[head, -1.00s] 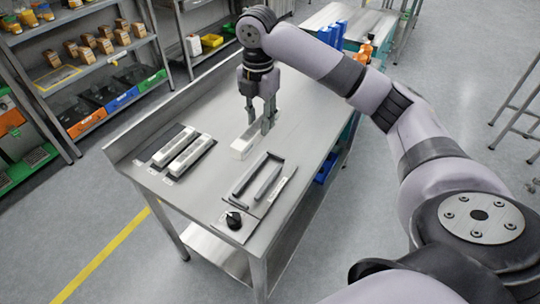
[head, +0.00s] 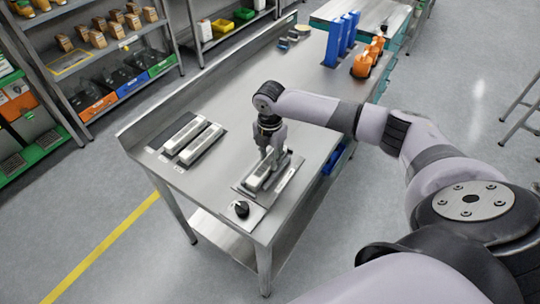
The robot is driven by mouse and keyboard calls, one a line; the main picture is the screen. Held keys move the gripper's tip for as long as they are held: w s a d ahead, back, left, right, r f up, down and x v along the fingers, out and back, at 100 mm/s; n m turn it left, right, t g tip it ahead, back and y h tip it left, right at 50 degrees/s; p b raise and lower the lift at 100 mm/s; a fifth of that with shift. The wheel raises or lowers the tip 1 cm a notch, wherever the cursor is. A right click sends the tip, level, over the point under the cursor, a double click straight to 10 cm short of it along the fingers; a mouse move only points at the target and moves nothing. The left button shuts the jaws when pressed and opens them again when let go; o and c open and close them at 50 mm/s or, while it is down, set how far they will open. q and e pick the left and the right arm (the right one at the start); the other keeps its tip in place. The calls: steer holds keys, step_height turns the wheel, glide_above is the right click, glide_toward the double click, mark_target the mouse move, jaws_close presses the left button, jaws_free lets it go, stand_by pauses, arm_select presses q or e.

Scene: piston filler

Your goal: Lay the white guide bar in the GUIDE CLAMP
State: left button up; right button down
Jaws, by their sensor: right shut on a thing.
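My right gripper (head: 271,160) points down and is shut on the white guide bar (head: 254,180). The bar is at the guide clamp, a grey plate (head: 281,187) with two long raised rails, on the front right part of the steel table. The bar lies lengthwise along the rails and seems to be between them. I cannot tell whether it rests on the clamp floor or hangs just above it. The gripper fingers hide the bar's far part. A black knob (head: 242,208) sits at the clamp's near end. My left gripper is not in view.
Blue upright holders (head: 341,42) and an orange object (head: 368,58) stand at the far end. Shelves with bins are at left.

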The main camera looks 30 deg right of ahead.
mark_target(270, 160)
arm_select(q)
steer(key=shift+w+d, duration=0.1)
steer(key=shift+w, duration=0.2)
arm_select(e)
steer(key=shift+f, duration=0.15)
steer(key=c, duration=1.2)
jaws_free()
steer(key=shift+c, duration=0.2)
arm_select(q)
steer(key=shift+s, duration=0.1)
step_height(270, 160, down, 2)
steer(key=b, duration=0.2)
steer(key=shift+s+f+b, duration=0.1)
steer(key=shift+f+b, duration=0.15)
steer(key=shift+b, duration=0.05)
arm_select(e)
step_height(270, 160, up, 12)
